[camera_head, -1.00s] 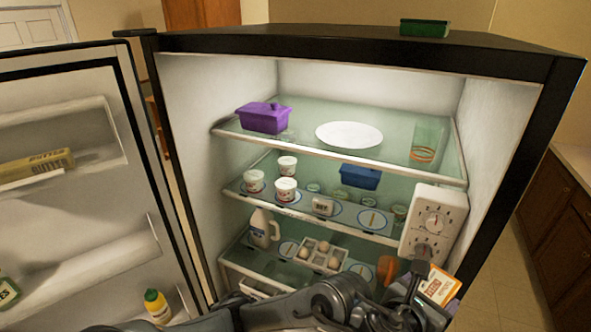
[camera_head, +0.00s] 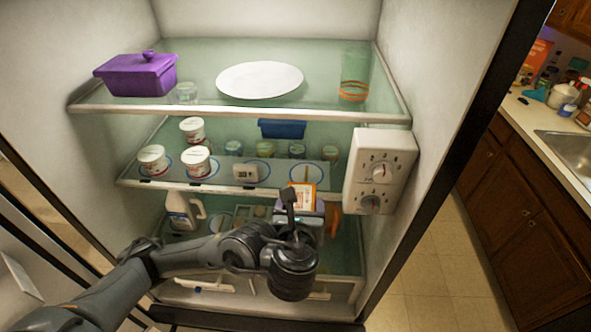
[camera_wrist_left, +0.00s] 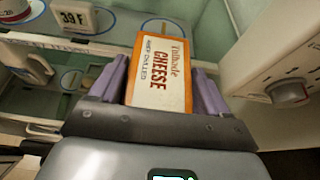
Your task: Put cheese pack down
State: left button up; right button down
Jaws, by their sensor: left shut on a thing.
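The cheese pack (camera_wrist_left: 160,72) is an orange and white box with "CHEESE" on it. In the left wrist view it sits between the purple fingers of my left gripper (camera_wrist_left: 158,90), which is shut on it. In the head view the cheese pack (camera_head: 302,195) shows just beyond my left gripper (camera_head: 300,208), in front of the fridge's middle and lower shelves. I cannot tell whether the pack touches a shelf. My wrist hides part of the lower shelf. My right gripper is not in view.
The middle shelf (camera_head: 215,187) holds white tubs (camera_head: 196,161), a small thermometer (camera_head: 245,172) and a blue container (camera_head: 282,128). A control box (camera_head: 380,170) juts out at right. A milk jug (camera_head: 183,211) stands below. The top shelf holds a purple dish (camera_head: 137,76), white plate (camera_head: 259,80) and glass (camera_head: 354,75).

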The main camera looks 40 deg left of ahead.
pick_arm(q)
jog(key=shift+w+a+p, duration=0.55)
jog(key=shift+w+a, duration=0.2)
jog(key=shift+w, duration=0.05)
send_over(303, 178)
jog(key=s+d, duration=0.1)
jog(key=s, duration=0.1)
jog(key=shift+w+d, duration=0.1)
jog(key=shift+w+a, duration=0.6)
jog(key=shift+w, duration=0.2)
jog(key=shift+f+b, duration=0.35)
jog(key=shift+f, duration=1.4)
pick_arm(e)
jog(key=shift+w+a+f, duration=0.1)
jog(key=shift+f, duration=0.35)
pick_arm(q)
jog(key=shift+f, duration=0.15)
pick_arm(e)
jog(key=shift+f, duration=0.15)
pick_arm(q)
jog(key=o, duration=1.2)
